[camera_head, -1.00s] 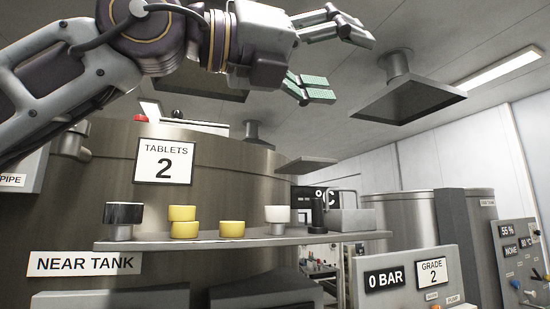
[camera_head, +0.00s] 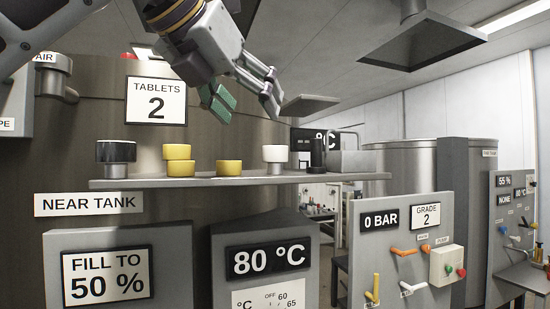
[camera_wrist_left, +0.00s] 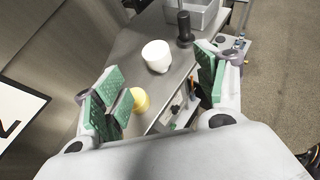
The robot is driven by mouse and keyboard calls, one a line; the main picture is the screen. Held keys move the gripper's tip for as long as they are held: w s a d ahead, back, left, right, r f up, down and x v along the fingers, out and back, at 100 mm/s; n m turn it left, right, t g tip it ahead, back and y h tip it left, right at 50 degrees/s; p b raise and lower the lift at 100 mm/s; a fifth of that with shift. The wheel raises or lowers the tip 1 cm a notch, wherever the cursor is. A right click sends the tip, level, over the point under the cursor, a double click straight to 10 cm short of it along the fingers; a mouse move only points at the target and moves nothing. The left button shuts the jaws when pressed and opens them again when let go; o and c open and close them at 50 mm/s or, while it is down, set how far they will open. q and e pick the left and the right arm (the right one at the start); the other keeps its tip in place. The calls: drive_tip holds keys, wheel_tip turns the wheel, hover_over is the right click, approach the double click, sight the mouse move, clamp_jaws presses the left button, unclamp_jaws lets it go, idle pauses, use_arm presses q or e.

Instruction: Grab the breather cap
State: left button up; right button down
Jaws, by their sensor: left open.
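Small caps stand on a grey shelf (camera_head: 340,177). One has a black top on a metal base (camera_head: 116,152). A white-topped cap (camera_head: 275,155) stands near the right; it also shows in the left wrist view (camera_wrist_left: 157,56). A slim black piece (camera_head: 317,152) stands to its right. No label tells which is the breather cap. My left gripper (camera_head: 244,100) is open and empty above the shelf, pointing down toward the white-topped cap. In the left wrist view the white cap lies beyond and between the open fingers (camera_wrist_left: 160,87), apart from them. My right gripper is out of view.
A grey bin (camera_head: 348,160) is at the shelf's right end. The steel tank (camera_head: 75,130) rises behind. Display panels (camera_head: 265,260) stand below the shelf.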

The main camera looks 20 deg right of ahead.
use_arm(q)
drive_tip(key=shift+a+f, duration=0.2)
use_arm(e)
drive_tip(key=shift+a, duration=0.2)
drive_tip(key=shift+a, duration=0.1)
use_arm(q)
drive_tip(key=p, duration=0.2)
hover_over(275, 160)
drive_tip(key=s+a, duration=0.2)
drive_tip(key=a, duration=0.1)
wheel_tip(275, 160, down, 3)
drive_tip(key=shift+d+f, duration=0.15)
drive_tip(key=shift+f, duration=0.05)
drive_tip(key=shift+w+d+f, duration=0.35)
drive_tip(key=shift+w+d, duration=0.05)
drive_tip(key=shift+w, duration=0.05)
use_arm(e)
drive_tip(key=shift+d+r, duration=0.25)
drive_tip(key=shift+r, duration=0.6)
use_arm(q)
drive_tip(key=shift+w, duration=0.1)
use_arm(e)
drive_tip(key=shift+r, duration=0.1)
